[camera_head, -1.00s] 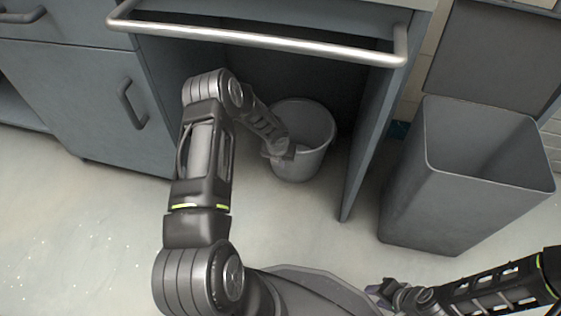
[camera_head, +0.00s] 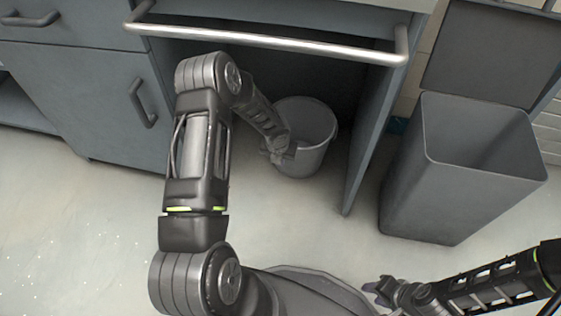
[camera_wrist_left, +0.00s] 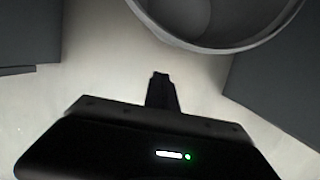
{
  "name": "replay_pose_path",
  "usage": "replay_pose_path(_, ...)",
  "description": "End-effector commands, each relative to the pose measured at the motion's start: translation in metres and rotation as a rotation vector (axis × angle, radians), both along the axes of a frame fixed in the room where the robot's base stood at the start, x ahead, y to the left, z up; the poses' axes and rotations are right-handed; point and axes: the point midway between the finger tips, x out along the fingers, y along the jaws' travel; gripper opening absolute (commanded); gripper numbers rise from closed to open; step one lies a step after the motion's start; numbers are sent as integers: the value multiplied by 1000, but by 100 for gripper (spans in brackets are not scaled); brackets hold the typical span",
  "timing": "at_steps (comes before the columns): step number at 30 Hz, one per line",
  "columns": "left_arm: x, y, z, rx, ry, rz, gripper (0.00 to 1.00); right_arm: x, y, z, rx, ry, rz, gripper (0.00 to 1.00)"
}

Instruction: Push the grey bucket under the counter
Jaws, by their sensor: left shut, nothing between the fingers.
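The grey bucket (camera_head: 316,128) stands upright on the floor in the open bay under the counter (camera_head: 330,8), near the right side panel. Its rim and inside also show at the top of the left wrist view (camera_wrist_left: 205,22). My left gripper (camera_head: 279,153) is at the bucket's near left side and covers part of it. In the left wrist view the shut, empty fingers (camera_wrist_left: 160,82) point toward the bucket, just short of its rim in the picture. I cannot tell whether they touch. My right gripper (camera_head: 381,291) is low at the right, away from the bucket, its jaws too small to judge.
A metal rail (camera_head: 265,43) runs across the counter front above my left arm. The bay's side panel (camera_head: 362,150) stands right of the bucket. A tall grey bin (camera_head: 450,190) stands further right, its lid raised. Cabinet doors (camera_head: 90,100) are at left. Floor in front is clear.

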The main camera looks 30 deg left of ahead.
Motion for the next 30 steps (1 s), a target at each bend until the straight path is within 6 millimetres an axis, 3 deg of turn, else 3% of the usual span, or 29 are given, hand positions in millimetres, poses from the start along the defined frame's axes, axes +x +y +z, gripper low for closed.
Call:
replay_pose_path(1,-2,-1,14,1,-1,-1,0,-1,0,9,0,2,1,36)
replay_pose_path(7,-7,-3,31,-1,1,-2,0,-3,0,16,1,8,4,36)
replay_pose_path(30,-7,-4,33,-20,-9,66,0,-3,0,15,2,9,3,36)
